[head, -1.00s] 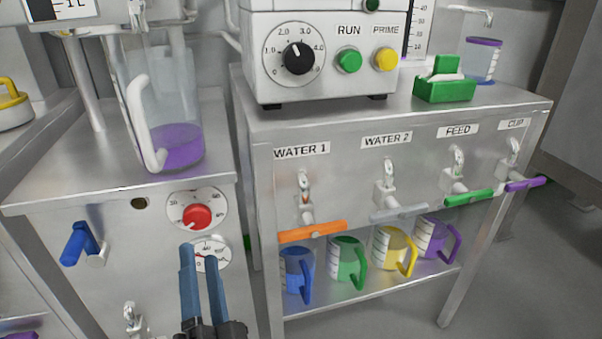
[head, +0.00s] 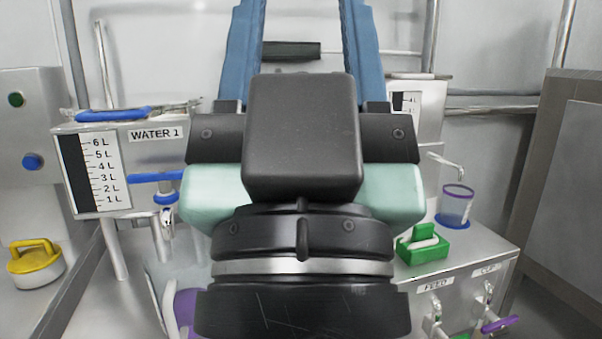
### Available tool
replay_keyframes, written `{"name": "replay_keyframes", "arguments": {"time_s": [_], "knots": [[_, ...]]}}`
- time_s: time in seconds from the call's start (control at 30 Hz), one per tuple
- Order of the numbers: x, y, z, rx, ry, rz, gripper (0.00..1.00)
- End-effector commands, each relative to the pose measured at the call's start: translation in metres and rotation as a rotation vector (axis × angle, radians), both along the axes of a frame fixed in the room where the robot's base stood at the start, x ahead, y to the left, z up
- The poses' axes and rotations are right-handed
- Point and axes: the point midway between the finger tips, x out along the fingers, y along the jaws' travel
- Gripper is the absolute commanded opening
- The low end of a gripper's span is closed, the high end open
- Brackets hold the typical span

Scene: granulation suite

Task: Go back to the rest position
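My gripper (head: 302,30) is large and close in the middle of the head view, pointing up. Its two blue fingers stand wide apart, with a clear gap between them, and their tips are cut off by the top edge. I see nothing held between them. A dark bar-shaped handle (head: 291,50) shows through the gap, in the background. The gripper's body hides much of the bench and machine behind it.
At left are a WATER 1 tank with a litre scale (head: 97,172) and a yellow-handled lid (head: 35,262). At right, a green holder (head: 422,246) and a purple-rimmed cup (head: 455,205) stand on the steel bench. A purple tap handle (head: 499,324) juts out at lower right.

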Motion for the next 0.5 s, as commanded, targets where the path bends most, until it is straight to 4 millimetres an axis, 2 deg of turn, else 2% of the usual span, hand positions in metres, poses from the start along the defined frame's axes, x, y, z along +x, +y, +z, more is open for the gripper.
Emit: {"name": "replay_keyframes", "arguments": {"time_s": [0.03,0.5], "knots": [[0.0,0.0,0.031,0.001,0.0,0.002,0.52],[0.001,0.001,0.175,0.002,0.001,0.006,0.52]]}}
